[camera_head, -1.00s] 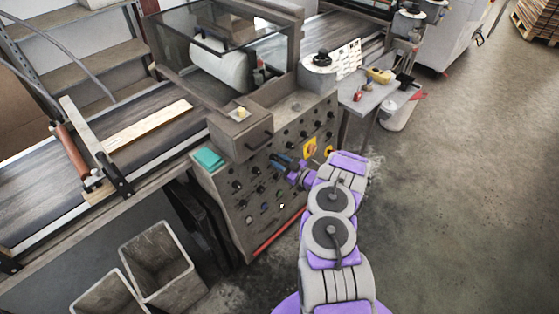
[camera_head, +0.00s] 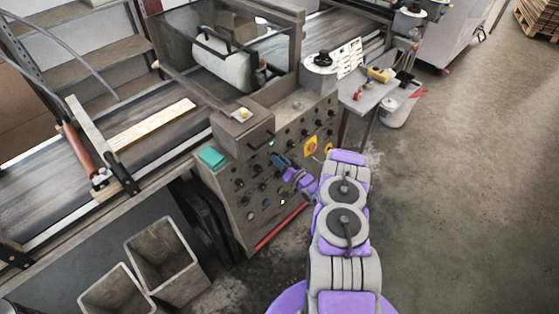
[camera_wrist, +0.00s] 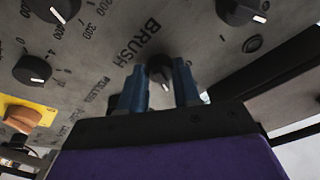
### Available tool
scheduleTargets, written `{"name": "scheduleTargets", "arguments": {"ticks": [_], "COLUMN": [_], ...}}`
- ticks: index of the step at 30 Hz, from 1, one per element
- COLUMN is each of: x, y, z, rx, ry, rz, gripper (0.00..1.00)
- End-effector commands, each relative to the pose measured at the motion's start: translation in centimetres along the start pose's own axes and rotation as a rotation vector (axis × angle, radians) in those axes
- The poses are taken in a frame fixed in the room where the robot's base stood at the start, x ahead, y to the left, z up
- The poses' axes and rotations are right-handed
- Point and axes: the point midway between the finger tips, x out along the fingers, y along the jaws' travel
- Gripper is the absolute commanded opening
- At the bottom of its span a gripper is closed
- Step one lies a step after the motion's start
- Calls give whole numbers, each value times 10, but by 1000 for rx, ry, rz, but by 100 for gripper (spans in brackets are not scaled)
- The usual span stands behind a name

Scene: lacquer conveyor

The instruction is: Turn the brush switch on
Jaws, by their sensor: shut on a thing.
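The brush switch is a small black round knob (camera_wrist: 160,70) with a white mark, beside the printed word BRUSH on the grey panel. In the wrist view my gripper (camera_wrist: 161,84) has its two blue fingers on either side of this knob, shut on it. The knob's white mark points down toward my gripper. In the head view my gripper (camera_head: 277,160) is at the upper part of the control panel (camera_head: 240,217); the fingers hide the knob there. A small green light (camera_head: 271,143) shows just above the fingers.
Other black knobs (camera_wrist: 34,69) and an orange switch on a yellow plate (camera_wrist: 20,115) sit close by. A teal box (camera_head: 211,157) rests on the panel's left corner. A small side table (camera_head: 372,98) stands right of the machine. The floor at right is clear.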

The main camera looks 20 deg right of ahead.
Motion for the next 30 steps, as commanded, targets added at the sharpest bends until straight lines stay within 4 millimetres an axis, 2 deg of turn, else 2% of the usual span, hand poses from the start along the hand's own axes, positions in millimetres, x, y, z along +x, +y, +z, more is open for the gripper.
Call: {"name": "scheduleTargets", "arguments": {"ticks": [1, 9, 26, 27, 30], "x": [1, 1, 1, 1, 1], "y": [1, 1, 1, 1, 0], "z": [-5, -5, -6, -6, -4], "rx": [19, 116, 141, 141, 142], "ry": [11, 17, 20, 20, 17], "rz": [6, 26, 32, 31, 31], "gripper": [2, 2, 2, 36, 46]}}
